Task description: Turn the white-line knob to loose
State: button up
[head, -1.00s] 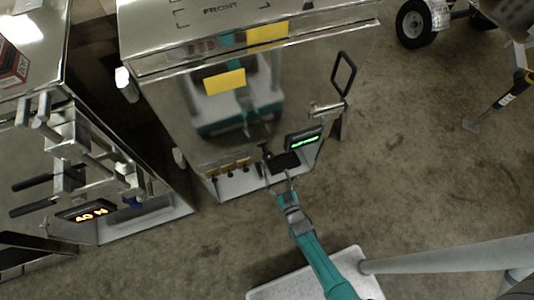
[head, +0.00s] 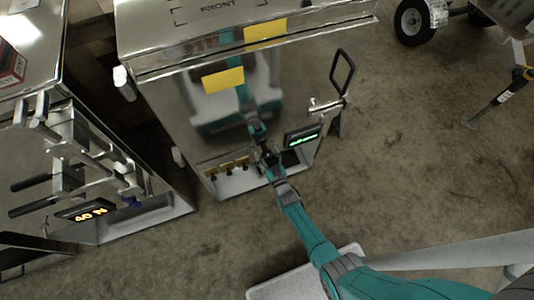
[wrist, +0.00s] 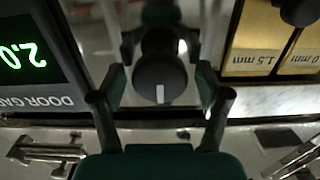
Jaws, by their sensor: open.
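The white-line knob (wrist: 160,78) is round and black with a short white line on its face. In the wrist view it sits between the two fingers of my gripper (wrist: 162,100), and the line lies at the knob's lower edge. My gripper is open, with one finger on each side of the knob; I cannot tell whether they touch it. In the head view my gripper (head: 268,158) is at the lower front of the shiny metal trailer box (head: 160,105) and hides the knob.
A green-lit display (head: 302,135), labelled "DOOR GA…" in the wrist view (wrist: 35,65), is beside the knob. Brass plates (wrist: 255,45) marked 1.5 mm and 2.0 mm are on the other side. A second metal unit (head: 120,165) with clamps and an orange display stands at left. Open floor lies right.

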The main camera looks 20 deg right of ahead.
jog(key=shift+c, duration=0.2)
jog(key=c, duration=1.1)
jog(key=shift+n, duration=0.3)
jog(key=n, duration=0.4)
jog(key=shift+a, duration=0.1)
jog(key=n, duration=0.5)
jog(key=shift+a+f+n, duration=0.1)
jog(key=shift+n, duration=0.3)
jog(key=n, duration=0.5)
jog(key=shift+a+f, duration=0.1)
jog(key=n, duration=0.6)
jog(key=shift+f, duration=0.1)
